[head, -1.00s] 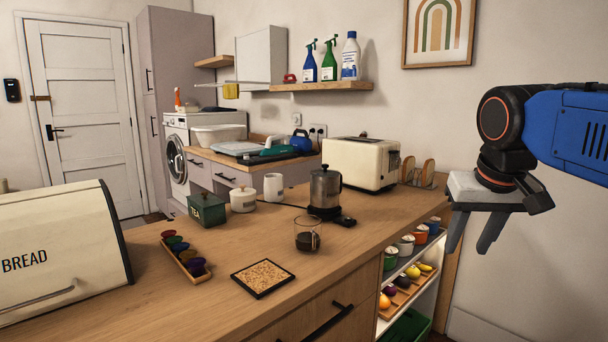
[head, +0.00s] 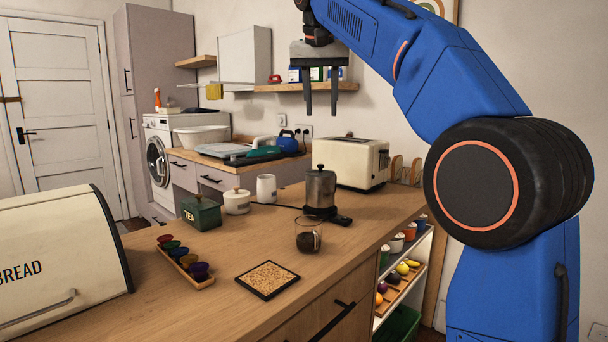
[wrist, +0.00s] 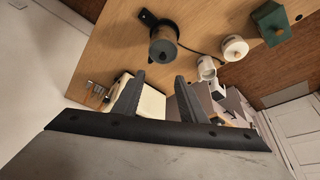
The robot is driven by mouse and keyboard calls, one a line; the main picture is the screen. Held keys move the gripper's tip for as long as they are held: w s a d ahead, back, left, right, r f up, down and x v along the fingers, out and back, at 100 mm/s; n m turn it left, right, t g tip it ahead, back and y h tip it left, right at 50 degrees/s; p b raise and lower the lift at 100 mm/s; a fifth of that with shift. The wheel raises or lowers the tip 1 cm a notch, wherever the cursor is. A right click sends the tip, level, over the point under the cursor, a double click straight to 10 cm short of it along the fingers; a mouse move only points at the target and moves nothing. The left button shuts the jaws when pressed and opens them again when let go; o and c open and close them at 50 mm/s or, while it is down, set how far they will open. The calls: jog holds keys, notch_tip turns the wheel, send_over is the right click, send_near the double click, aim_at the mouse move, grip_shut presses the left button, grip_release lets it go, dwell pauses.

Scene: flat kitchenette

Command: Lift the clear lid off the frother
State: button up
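The frother (head: 320,192) is a grey metal jug on a dark base, standing upright on the wooden counter. Its lid (head: 320,169) sits on top with a dark knob; whether it is clear is too small to tell. In the wrist view the frother (wrist: 163,50) shows from above, beyond my fingers, with the knob on top. My gripper (head: 321,104) is open and empty, fingers pointing down, above the frother and apart from it. In the wrist view the two fingers of my gripper (wrist: 157,95) stand well apart with nothing between them.
A cream toaster (head: 352,163) stands behind right of the frother. A white mug (head: 266,188), a white lidded pot (head: 236,202) and a green tea box (head: 200,213) stand to its left. A glass cup (head: 308,240) and a cork mat (head: 268,279) are in front. A shelf (head: 300,87) hangs behind my gripper.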

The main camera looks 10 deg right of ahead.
jog(key=a, duration=0.1)
send_over(320, 165)
jog(key=s, duration=0.2)
jog(key=f, duration=0.7)
jog(key=a+f, duration=0.1)
jog(key=f, duration=0.2)
jog(key=shift+w+f, duration=0.2)
jog(key=shift+f, duration=0.1)
jog(key=shift+s+x, duration=0.1)
jog(key=shift+x, duration=1.25)
jog(key=shift+s+x, duration=0.15)
jog(key=shift+x, duration=1.15)
jog(key=shift+d+f, duration=0.1)
jog(key=shift+d, duration=0.1)
grip_shut()
